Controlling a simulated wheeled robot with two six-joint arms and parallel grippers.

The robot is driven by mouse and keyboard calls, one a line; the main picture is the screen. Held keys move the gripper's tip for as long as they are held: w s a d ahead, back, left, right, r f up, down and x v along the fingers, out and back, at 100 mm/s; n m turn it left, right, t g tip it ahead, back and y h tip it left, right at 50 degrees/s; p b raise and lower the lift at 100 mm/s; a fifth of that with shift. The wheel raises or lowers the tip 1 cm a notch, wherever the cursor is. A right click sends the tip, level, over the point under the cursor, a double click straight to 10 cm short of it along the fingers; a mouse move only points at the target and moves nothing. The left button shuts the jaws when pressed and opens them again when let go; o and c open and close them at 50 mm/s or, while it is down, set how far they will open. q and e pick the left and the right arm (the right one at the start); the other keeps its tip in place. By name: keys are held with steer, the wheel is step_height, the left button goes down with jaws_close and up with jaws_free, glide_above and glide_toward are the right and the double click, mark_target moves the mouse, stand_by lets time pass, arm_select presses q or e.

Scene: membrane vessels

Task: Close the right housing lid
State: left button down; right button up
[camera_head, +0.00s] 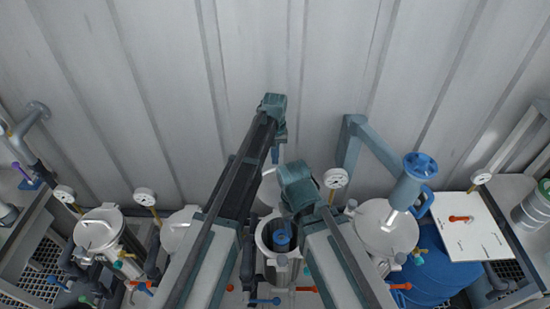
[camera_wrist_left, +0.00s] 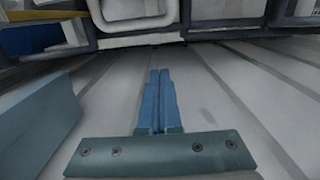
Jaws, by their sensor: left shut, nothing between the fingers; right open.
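An open housing (camera_head: 267,240) stands at the centre of the head view, with a blue part (camera_head: 283,236) inside its mouth. A pale round lid (camera_head: 266,188) shows behind it, raised and partly hidden by my arms. Further right, another housing has its round lid (camera_head: 387,226) down. My left gripper (camera_head: 275,155) is above and behind the open housing, pointing down. In the left wrist view its blue fingers (camera_wrist_left: 158,75) are together and empty. My right gripper (camera_head: 299,190) is just above the open housing; its fingers are mostly hidden.
Lidded vessels (camera_head: 97,228) stand at left, with gauges (camera_head: 145,197) on stems. A blue-grey post with an arm (camera_head: 375,142) and a blue-capped cylinder (camera_head: 415,178) rise at right. The ribbed wall is behind.

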step_height(320, 180, down, 5)
steer(key=b, duration=0.4)
arm_select(q)
steer(key=s+f+p, duration=0.1)
steer(key=s, duration=0.1)
steer(key=s+f+p, duration=0.1)
steer(key=s+f, duration=0.1)
arm_select(e)
steer(key=shift+r, duration=0.95)
